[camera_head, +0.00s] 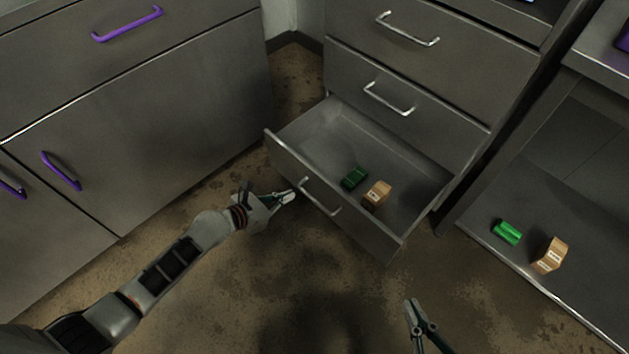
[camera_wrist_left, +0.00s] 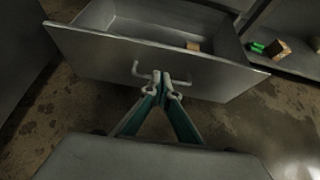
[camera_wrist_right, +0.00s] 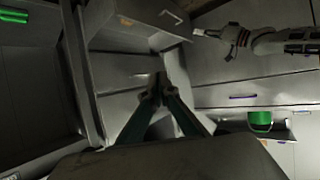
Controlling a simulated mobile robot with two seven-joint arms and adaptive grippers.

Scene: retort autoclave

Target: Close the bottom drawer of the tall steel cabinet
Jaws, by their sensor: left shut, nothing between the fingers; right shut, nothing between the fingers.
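The tall steel cabinet (camera_head: 440,80) stands at the back centre in the head view. Its bottom drawer (camera_head: 405,165) is pulled out and holds a green item (camera_head: 354,178) and a small cardboard box (camera_head: 377,194). The drawer's bar handle (camera_head: 320,197) is on its front; the front also shows in the left wrist view (camera_wrist_left: 90,55). My left gripper (camera_head: 292,195) is shut and empty, its tips close to the drawer front beside the handle; I cannot tell whether they touch. My right gripper (camera_head: 412,302) is shut and empty, low in front of the drawer's right side.
A wide steel cabinet with purple handles (camera_head: 130,130) stands on the left. On the right, an open shelf (camera_head: 590,220) holds another green item (camera_head: 507,232) and cardboard box (camera_head: 550,255). The stained floor (camera_head: 300,290) before the drawer is clear apart from my arms.

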